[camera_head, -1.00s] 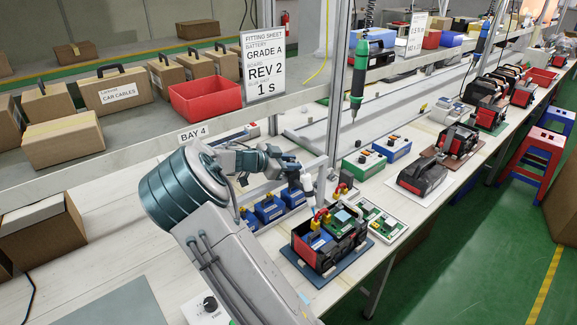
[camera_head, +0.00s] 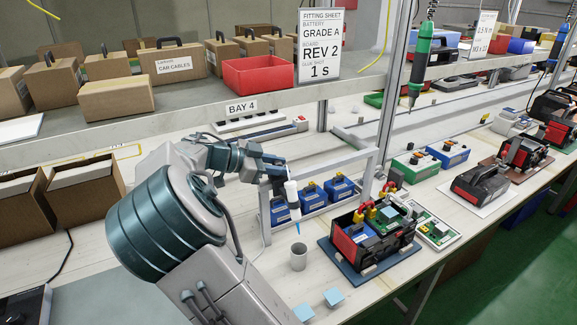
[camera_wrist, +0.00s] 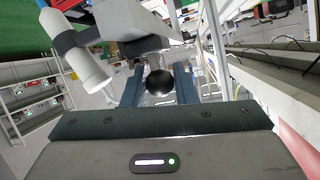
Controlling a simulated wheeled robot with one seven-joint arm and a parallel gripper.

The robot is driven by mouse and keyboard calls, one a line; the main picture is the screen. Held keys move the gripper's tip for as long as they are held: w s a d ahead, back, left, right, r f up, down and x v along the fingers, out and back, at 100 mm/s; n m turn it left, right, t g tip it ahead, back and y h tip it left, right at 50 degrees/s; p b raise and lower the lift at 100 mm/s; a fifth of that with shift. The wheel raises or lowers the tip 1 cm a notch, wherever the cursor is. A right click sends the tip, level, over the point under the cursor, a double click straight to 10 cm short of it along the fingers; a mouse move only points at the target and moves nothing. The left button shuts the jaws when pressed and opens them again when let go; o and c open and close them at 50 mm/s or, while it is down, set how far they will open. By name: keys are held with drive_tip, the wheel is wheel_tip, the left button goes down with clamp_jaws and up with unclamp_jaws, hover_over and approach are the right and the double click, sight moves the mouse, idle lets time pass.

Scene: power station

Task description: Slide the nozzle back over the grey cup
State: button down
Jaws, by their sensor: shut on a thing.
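The grey cup (camera_head: 298,258) stands upright on the bench in the head view, its open top facing up. My gripper (camera_head: 284,184) is shut on a white glue tool. Its white body (camera_head: 292,196) hangs roughly upright, and its thin pale-blue nozzle (camera_head: 296,226) points down. In the head view the nozzle tip appears just above the cup, apart from it; the exact depth offset is unclear. In the wrist view a white cylinder (camera_wrist: 88,65), likely the tool's body, shows left of my gripper (camera_wrist: 160,88). A dark round end sits between the fingers.
An open red-and-black unit (camera_head: 372,240) on a blue mat stands right of the cup. Blue batteries (camera_head: 312,194) sit in a grey frame (camera_head: 368,170) behind. Pale blue pads (camera_head: 334,297) lie near the front edge. A green screwdriver (camera_head: 418,72) hangs at right.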

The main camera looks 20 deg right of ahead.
drive_tip(key=shift+a, duration=0.2)
drive_tip(key=c, duration=1.4)
unclamp_jaws()
drive_tip(key=shift+o, duration=1)
drive_tip(key=shift+a+r, duration=0.1)
drive_tip(key=shift+a, duration=0.15)
drive_tip(key=shift+d, duration=0.2)
drive_tip(key=v, duration=1.4)
drive_tip(key=shift+s, duration=0.1)
